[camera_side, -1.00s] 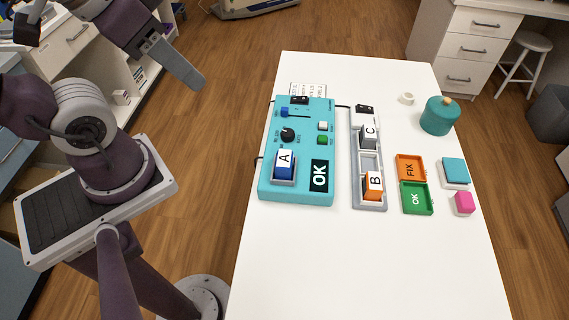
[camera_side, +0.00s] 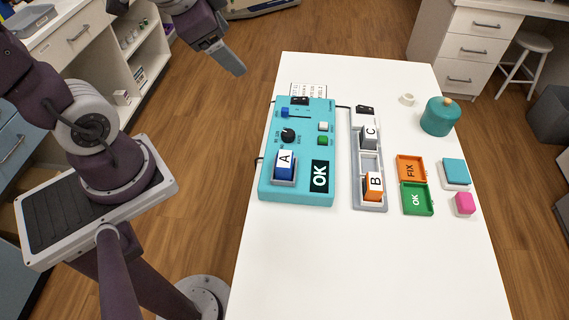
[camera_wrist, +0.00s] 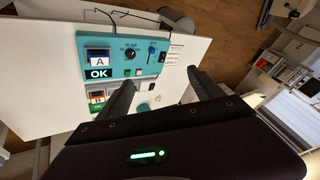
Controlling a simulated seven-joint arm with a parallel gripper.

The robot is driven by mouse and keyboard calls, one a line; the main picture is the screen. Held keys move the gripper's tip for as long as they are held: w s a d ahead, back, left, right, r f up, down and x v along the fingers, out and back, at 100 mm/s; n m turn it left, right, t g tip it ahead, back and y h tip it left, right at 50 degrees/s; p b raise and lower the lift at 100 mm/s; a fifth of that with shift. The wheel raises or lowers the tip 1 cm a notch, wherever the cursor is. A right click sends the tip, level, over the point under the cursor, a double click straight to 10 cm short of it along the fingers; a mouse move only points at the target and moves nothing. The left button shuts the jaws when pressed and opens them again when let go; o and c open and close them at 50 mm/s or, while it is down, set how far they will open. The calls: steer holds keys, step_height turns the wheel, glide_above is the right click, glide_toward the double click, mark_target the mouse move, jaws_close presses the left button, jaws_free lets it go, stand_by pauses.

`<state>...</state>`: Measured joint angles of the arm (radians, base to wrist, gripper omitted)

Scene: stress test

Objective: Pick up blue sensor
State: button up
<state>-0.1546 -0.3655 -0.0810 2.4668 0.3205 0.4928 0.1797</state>
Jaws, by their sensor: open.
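The blue sensor (camera_side: 285,166), a blue block with a white top marked A, sits in a slot at the lower left of the teal test box (camera_side: 264,190). The box's display reads OK. In the wrist view the sensor (camera_wrist: 98,62) shows at the upper left, above the OK display. My gripper (camera_side: 238,70) is up at the left, off the table's far left edge and well apart from the sensor. Its two fingers also show in the wrist view (camera_wrist: 160,86), spread with nothing held between them.
A grey rack (camera_side: 357,190) holds block C (camera_side: 369,135) and orange block B (camera_side: 374,184). An orange FIX tray (camera_side: 424,172) and a green OK tray (camera_side: 430,200) lie to its right. A teal pot (camera_side: 438,118) stands farther back. The table's front (camera_side: 360,265) is clear.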

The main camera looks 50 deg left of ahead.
steer(key=w+a+f+m, duration=0.2)
steer(key=w+f+m, duration=0.2)
steer(key=w, duration=0.2)
steer(key=m+t+h, duration=0.3)
steer(key=m+h, duration=0.6)
steer(key=h, duration=0.9)
glide_above(287, 158)
steer(key=f, duration=1.1)
steer(key=shift+w+d+f, duration=0.2)
steer(key=shift+w+f, duration=0.15)
steer(key=shift+f, duration=0.05)
steer(key=s+a+f+n+t+y, duration=0.1)
steer(key=f+n, duration=0.1)
steer(key=s+a+f+n+t+y, duration=0.1)
steer(key=f+n, duration=0.2)
steer(key=s+a+f+n+t, duration=0.1)
steer(key=f+n, duration=0.1)
steer(key=shift+s+a+f+y, duration=0.15)
steer(key=shift+s+a+y, duration=0.15)
steer(key=shift+y, duration=0.1)
steer(key=shift+s+f+n, duration=0.15)
steer(key=shift+f+n, duration=0.1)
steer(key=shift+n, duration=0.25)
steer(key=x, duration=0.7)
steer(key=shift+s+f, duration=0.1)
steer(key=shift+f, duration=0.2)
steer(key=c, duration=1.5)
steer(key=shift+r, duration=0.1)
